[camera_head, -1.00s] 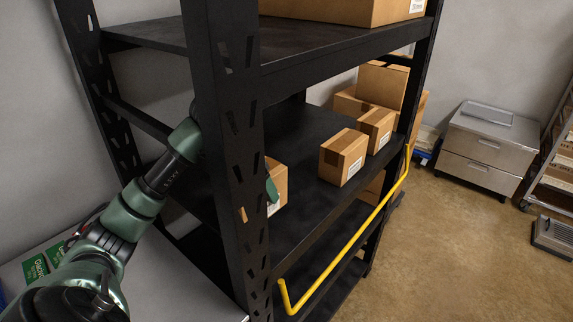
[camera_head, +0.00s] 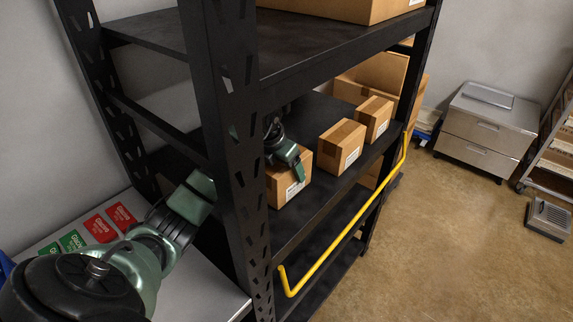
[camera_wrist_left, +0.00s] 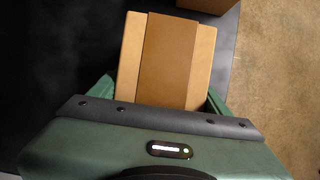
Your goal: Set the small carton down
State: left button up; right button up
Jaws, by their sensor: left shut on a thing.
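The small carton (camera_head: 290,178) is a brown box with a white label, at the left of a row of cartons on the middle shelf (camera_head: 300,226) of the black rack. My left gripper (camera_head: 288,160) reaches in behind the front post and is shut on this carton. In the left wrist view the carton (camera_wrist_left: 168,60) sits between the green fingers, its taped top facing the camera. I cannot tell whether its base touches the shelf. My right gripper is not in view.
Two similar cartons, a nearer one (camera_head: 341,146) and a farther one (camera_head: 373,119), stand to the right on the same shelf. A black post (camera_head: 232,150) and a yellow rail (camera_head: 345,240) front the rack. A grey cabinet (camera_head: 487,133) stands beyond on open floor.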

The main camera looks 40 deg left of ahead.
pick_arm(q)
jog(key=o, duration=1.7)
jog(key=shift+f, duration=0.1)
jog(key=o, duration=0.4)
jog(key=b+v, duration=0.2)
jog(key=v, duration=0.3)
jog(key=s+b, duration=0.4)
jog(key=s, duration=0.8)
jog(key=shift+a+b, duration=0.4)
